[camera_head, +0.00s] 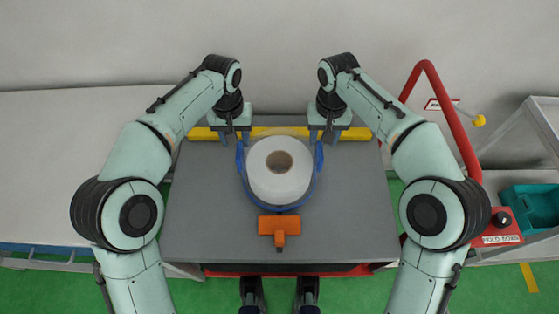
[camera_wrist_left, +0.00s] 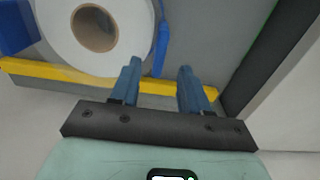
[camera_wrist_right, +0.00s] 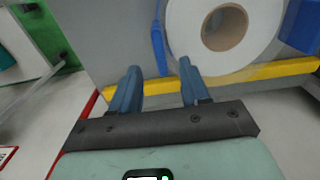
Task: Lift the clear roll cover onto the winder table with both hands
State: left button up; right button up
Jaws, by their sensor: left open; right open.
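A white roll (camera_head: 280,172) with a brown core lies on the grey table (camera_head: 200,220). A blue rim and upright blue side pieces (camera_head: 319,158) surround it, seemingly the clear roll cover's edging; its transparent part is hard to make out. My left gripper (camera_head: 236,139) is open at the roll's back left, its fingers near a blue piece (camera_wrist_left: 162,45) in the left wrist view. My right gripper (camera_head: 323,139) is open at the back right, its fingers near another blue piece (camera_wrist_right: 158,45) in the right wrist view. Neither gripper visibly holds anything.
A yellow bar (camera_head: 359,134) runs along the table's back edge. An orange block (camera_head: 279,226) sits in front of the roll. A red tube frame (camera_head: 454,120) and a teal bin (camera_head: 532,206) stand at the right. The table's front left and right are clear.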

aim_at(239, 150)
pick_arm(q)
notch_tip(239, 150, down, 7)
jog(key=shift+r, duration=0.15)
pick_arm(e)
notch_tip(239, 150, down, 7)
jog(key=shift+r, duration=0.15)
pick_arm(q)
grip_shut()
pick_arm(e)
grip_shut()
